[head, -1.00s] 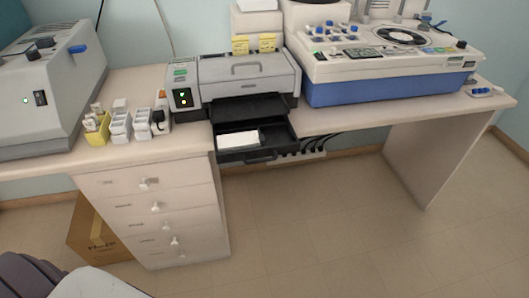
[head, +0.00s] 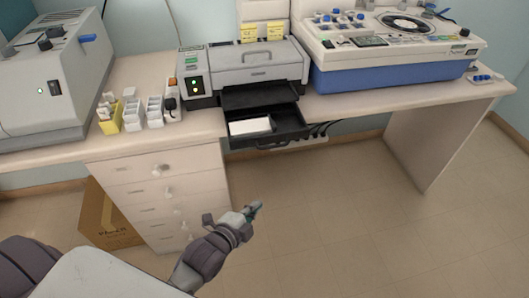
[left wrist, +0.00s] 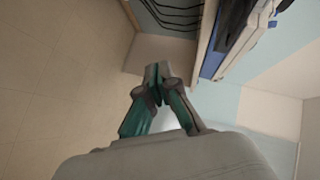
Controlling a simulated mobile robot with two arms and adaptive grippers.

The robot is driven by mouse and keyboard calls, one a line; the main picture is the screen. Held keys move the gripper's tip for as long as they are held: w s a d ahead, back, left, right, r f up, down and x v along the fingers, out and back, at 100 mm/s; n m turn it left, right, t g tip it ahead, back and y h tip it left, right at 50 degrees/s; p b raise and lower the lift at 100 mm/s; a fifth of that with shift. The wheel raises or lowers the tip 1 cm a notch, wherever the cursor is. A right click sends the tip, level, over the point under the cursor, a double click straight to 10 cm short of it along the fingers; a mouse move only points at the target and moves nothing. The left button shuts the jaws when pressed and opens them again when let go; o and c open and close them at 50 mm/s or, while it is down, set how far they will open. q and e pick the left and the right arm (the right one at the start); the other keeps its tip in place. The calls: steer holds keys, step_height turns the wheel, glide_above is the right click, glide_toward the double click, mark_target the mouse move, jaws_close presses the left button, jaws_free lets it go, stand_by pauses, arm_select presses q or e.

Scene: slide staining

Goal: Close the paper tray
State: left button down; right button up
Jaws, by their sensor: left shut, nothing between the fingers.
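The grey printer (head: 247,72) stands on the desk. Its black paper tray (head: 283,137) is pulled out toward me, past the desk's front edge, with a stack of white paper (head: 250,126) lying in it. My left gripper (head: 254,209) is below and in front of the tray, apart from it, over the floor beside the drawers. In the left wrist view the fingers of my left gripper (left wrist: 157,84) are shut with nothing between them. The tray is not clearly seen in that view. My right gripper is not in view.
A drawer cabinet (head: 165,205) stands left of my gripper, with a cardboard box (head: 107,216) beside it. A blue and white machine (head: 395,65) stands right of the printer. Dark cables (head: 318,131) hang under the desk. The floor under the desk's right part is clear.

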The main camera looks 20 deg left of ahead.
mark_target(261, 126)
arm_select(q)
step_height(261, 126, up, 11)
steer(key=m+t, duration=0.2)
steer(key=shift+h, duration=0.3)
steer(key=a+p+x, duration=0.1)
steer(key=x, duration=0.3)
steer(key=p+x, duration=0.1)
steer(key=x, duration=0.3)
steer(key=a+x, duration=0.1)
steer(key=x, duration=0.3)
steer(key=shift+w+a+f+p, duration=0.3)
steer(key=shift+w+p, duration=0.1)
steer(key=shift+w, duration=0.05)
steer(key=w+a+b, duration=0.1)
steer(key=w+a, duration=0.1)
steer(key=w, duration=0.1)
steer(key=w+a+b, duration=0.1)
steer(key=w+a, duration=0.1)
steer(key=w, duration=0.1)
steer(key=w+a+b, duration=0.2)
steer(key=w, duration=0.1)
steer(key=shift+f, duration=0.2)
steer(key=shift+w+a+r, duration=0.1)
steer(key=shift+w+a, duration=0.1)
steer(key=shift+r, duration=0.35)
